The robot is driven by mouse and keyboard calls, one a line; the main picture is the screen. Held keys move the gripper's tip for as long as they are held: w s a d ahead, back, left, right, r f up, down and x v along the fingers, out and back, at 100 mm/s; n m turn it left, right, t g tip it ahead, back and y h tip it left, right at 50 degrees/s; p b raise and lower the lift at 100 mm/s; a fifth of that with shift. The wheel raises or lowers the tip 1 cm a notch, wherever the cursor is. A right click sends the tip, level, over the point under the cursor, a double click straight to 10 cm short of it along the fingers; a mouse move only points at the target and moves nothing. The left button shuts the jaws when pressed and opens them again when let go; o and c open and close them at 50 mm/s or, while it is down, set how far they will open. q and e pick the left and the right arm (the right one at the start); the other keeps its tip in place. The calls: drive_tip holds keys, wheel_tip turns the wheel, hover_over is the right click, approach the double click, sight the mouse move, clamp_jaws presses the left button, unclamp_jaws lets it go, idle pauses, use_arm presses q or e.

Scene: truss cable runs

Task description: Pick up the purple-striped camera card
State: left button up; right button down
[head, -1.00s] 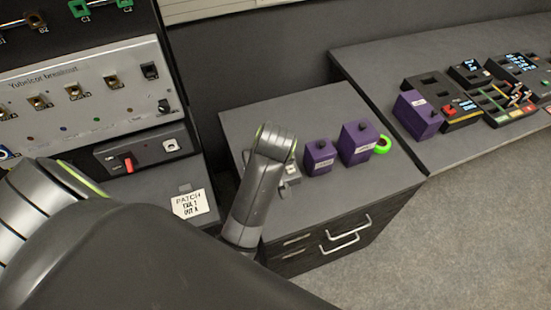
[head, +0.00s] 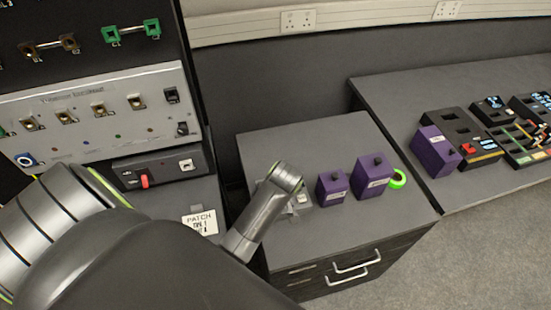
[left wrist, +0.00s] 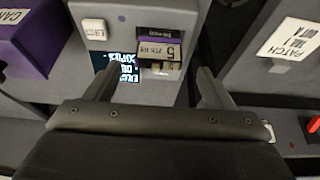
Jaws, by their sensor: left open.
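The purple-striped camera card (left wrist: 158,42) shows in the left wrist view, with a pale label and a "5". It sits at a small grey device (left wrist: 128,22) with a lit text screen (left wrist: 118,68). My left gripper (left wrist: 145,72) is open, with one finger on each side of the card's lower end in the picture; I see no contact. In the head view my left wrist covers most of the small device (head: 303,199) on the grey cabinet, and the card and fingertips are hidden there. My right gripper is not in view.
Two purple boxes (head: 332,187) (head: 372,177) and a green ring (head: 397,178) stand right of the device on the cabinet top (head: 290,140). A patch sign (head: 201,222) is on the left bench. A right bench (head: 400,95) carries another purple box (head: 434,150) and control panels.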

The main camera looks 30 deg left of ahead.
use_arm(q)
drive_tip(key=shift+a+f, duration=0.15)
drive_tip(key=shift+f, duration=0.15)
drive_tip(key=p+x, duration=0.1)
drive_tip(key=x, duration=0.2)
drive_tip(key=shift+w+f+p, duration=0.25)
drive_tip(key=shift+f+p, duration=0.05)
drive_tip(key=shift+f, duration=0.05)
drive_tip(key=shift+w+a+f, duration=0.1)
drive_tip(key=shift+a+f, duration=0.05)
drive_tip(key=shift+f, duration=0.25)
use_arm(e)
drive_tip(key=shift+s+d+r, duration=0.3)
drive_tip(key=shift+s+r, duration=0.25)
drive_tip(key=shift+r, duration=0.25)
use_arm(q)
drive_tip(key=shift+c, duration=0.2)
drive_tip(key=c, duration=1.1)
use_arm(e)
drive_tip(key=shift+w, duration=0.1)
